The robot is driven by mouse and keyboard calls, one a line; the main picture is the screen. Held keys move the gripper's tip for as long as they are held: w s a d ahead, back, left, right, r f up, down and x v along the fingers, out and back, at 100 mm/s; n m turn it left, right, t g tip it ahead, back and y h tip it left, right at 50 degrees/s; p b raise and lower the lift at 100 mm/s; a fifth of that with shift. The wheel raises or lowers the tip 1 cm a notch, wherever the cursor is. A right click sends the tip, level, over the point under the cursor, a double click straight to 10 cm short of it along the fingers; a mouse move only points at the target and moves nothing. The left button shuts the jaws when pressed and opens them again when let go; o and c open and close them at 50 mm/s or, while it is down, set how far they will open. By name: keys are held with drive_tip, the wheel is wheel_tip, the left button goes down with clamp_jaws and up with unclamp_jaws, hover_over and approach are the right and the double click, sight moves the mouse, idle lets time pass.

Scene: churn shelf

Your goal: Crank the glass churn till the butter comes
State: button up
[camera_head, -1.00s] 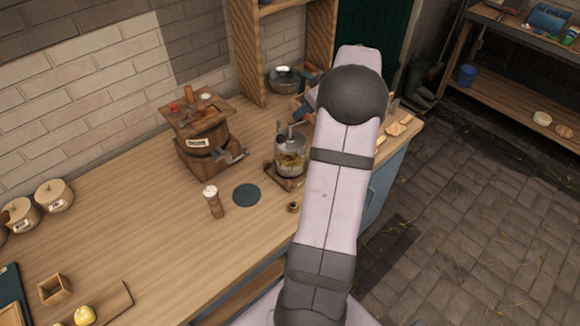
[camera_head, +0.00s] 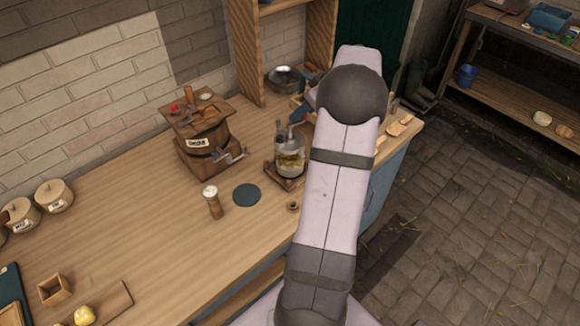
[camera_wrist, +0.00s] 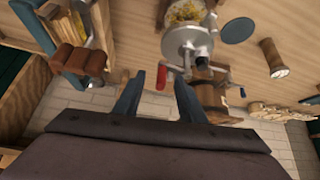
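The glass churn (camera_head: 290,160) stands upright on a small wooden base on the counter, left of my arm. In the head view the fingers (camera_head: 300,118) show only partly beside my arm.
A wooden barrel churn (camera_head: 205,140) with its own crank stands left of the glass churn. A metal pan (camera_head: 284,78) is behind. The left counter middle is clear.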

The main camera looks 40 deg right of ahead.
drive_tip(key=shift+r, duration=0.1)
drive_tip(key=shift+r+p, duration=1.65)
drive_tip(key=shift+r, duration=1.75)
drive_tip(key=s+a+f+g+y, duration=0.1)
drive_tip(key=a+f+g, duration=0.15)
drive_tip(key=a, duration=0.95)
drive_tip(key=s+a+f+g, duration=0.1)
drive_tip(key=a+f+g, duration=0.15)
drive_tip(key=a, duration=0.85)
drive_tip(key=s+a+f+g, duration=0.1)
drive_tip(key=s+a+f, duration=0.2)
drive_tip(key=s+a, duration=0.4)
drive_tip(key=s+a+f+m+g+h+b, duration=0.1)
drive_tip(key=s+a+f, duration=0.3)
drive_tip(key=s+a, duration=0.4)
drive_tip(key=shift+s+a+h, duration=0.25)
drive_tip(key=shift+s+h, duration=0.05)
drive_tip(key=shift+s, duration=0.8)
drive_tip(key=shift+f, duration=0.1)
drive_tip(key=shift+c, duration=1.2)
